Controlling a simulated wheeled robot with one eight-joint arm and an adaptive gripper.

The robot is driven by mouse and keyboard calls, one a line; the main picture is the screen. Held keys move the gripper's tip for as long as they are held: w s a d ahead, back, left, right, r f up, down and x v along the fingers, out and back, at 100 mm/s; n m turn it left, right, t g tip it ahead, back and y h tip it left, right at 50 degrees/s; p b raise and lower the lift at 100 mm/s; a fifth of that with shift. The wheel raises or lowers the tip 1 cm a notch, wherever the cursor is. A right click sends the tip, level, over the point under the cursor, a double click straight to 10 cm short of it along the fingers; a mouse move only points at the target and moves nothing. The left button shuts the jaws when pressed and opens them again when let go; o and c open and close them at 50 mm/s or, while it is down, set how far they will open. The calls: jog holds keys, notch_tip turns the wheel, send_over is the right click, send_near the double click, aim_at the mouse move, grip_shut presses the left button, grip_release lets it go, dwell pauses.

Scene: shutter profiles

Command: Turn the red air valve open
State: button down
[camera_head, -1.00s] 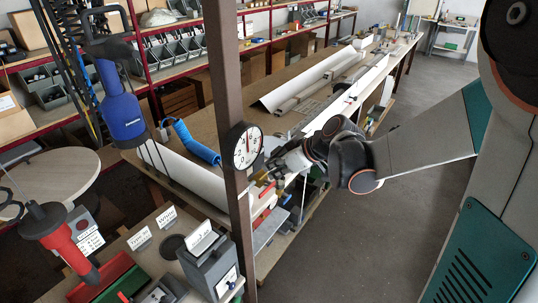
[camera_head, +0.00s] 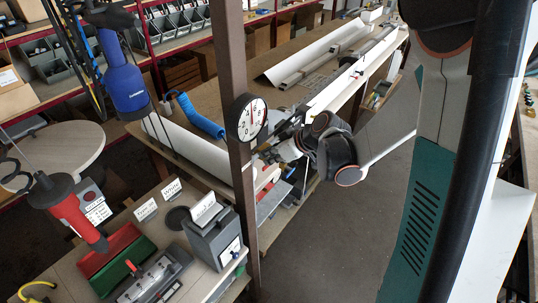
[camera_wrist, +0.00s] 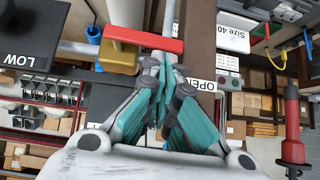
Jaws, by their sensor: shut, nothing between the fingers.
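The red valve handle (camera_wrist: 145,39) shows in the wrist view as a flat red bar lying crosswise, just beyond my fingertips. A brass-coloured part (camera_wrist: 118,58) sits beside it. My gripper (camera_wrist: 160,64) is shut and empty, its teal fingers together, with the tips close to the red bar. I cannot tell whether they touch it. A label reading OPEN (camera_wrist: 199,85) stands to the right of the fingers. In the head view my gripper (camera_head: 266,153) is behind the brown post near the gauge, and the handle cannot be made out clearly there.
A round dial gauge (camera_head: 246,117) is on the brown post (camera_head: 232,75), close to my arm. A long workbench (camera_head: 225,93) with white profiles runs behind it. A grey box (camera_head: 212,239) and a red-and-green tray (camera_head: 118,262) stand at front left. Open floor (camera_head: 312,245) lies right of the bench.

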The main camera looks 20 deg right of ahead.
jog(key=shift+s+a+f+h+b, duration=0.15)
jog(key=shift+s+f+h+b, duration=0.15)
jog(key=shift+f+b, duration=0.55)
jog(key=shift+w+r, duration=0.15)
jog(key=shift+r, duration=0.3)
jog(key=shift+r+p, duration=0.35)
jog(key=shift+r, duration=0.35)
